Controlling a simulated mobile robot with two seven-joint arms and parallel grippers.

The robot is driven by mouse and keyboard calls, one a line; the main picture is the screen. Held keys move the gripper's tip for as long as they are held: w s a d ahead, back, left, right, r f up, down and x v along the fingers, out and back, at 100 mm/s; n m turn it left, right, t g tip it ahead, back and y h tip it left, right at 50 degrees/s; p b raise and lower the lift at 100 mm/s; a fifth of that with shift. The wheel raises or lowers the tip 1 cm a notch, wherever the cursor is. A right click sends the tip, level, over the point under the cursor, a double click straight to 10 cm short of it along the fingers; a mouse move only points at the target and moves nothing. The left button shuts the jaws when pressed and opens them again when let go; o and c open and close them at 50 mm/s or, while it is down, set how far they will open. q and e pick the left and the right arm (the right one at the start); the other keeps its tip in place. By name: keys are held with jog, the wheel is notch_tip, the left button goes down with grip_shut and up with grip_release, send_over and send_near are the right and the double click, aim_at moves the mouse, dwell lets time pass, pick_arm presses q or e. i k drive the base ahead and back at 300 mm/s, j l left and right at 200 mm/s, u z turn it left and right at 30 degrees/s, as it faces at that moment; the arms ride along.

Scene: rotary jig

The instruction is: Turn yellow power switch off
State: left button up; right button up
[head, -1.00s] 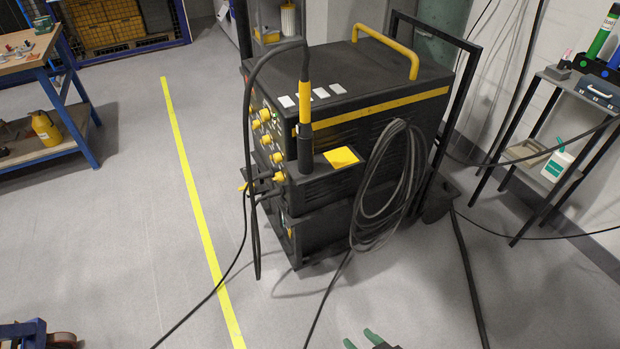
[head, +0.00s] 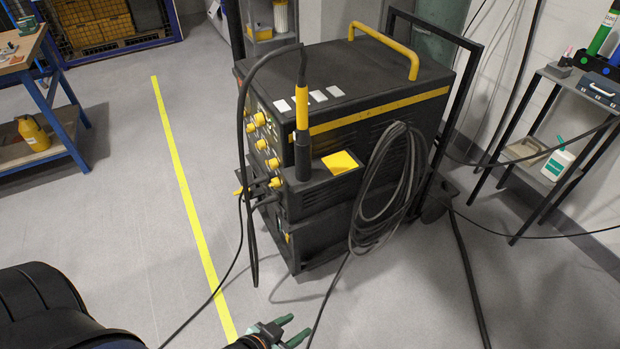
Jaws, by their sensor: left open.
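The black and yellow welding machine (head: 390,140) stands upright on the floor in the middle of the view. Its front panel faces left and carries several yellow knobs (head: 262,144); I cannot tell which of them is the power switch, nor how it is set. A torch with a yellow band (head: 302,116) stands in a holder at the panel's near edge and hides part of the front. My left gripper (head: 291,329), with green fingertips, is open and empty at the bottom edge, below and apart from the machine. My right gripper is not in view.
A coil of grey cable (head: 382,190) hangs on the machine's near side, and cables trail over the floor. A yellow floor line (head: 188,205) runs left of the machine. A workbench (head: 50,85) stands at left, a shelf (head: 545,165) at right. Floor left of the machine is mostly clear.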

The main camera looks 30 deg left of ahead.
aim_at(275, 183)
jog(key=i+j+z, duration=0.1)
jog(key=j+z, duration=0.95)
jog(key=j, duration=0.15)
jog(key=j+z, duration=0.25)
jog(key=j, duration=0.2)
jog(key=k+j+z, duration=0.2)
jog(key=j, duration=0.25)
jog(key=j+z, duration=0.15)
jog(key=j, duration=0.3)
jog(key=k+j, duration=0.1)
jog(key=j, duration=0.25)
jog(key=k+j, duration=0.15)
jog(key=j, duration=0.2)
jog(key=k+j+z, duration=0.1)
jog(key=j, duration=0.25)
jog(key=k+j, duration=0.15)
jog(key=j, duration=0.2)
jog(key=k+j+z, duration=0.1)
jog(key=j, duration=0.25)
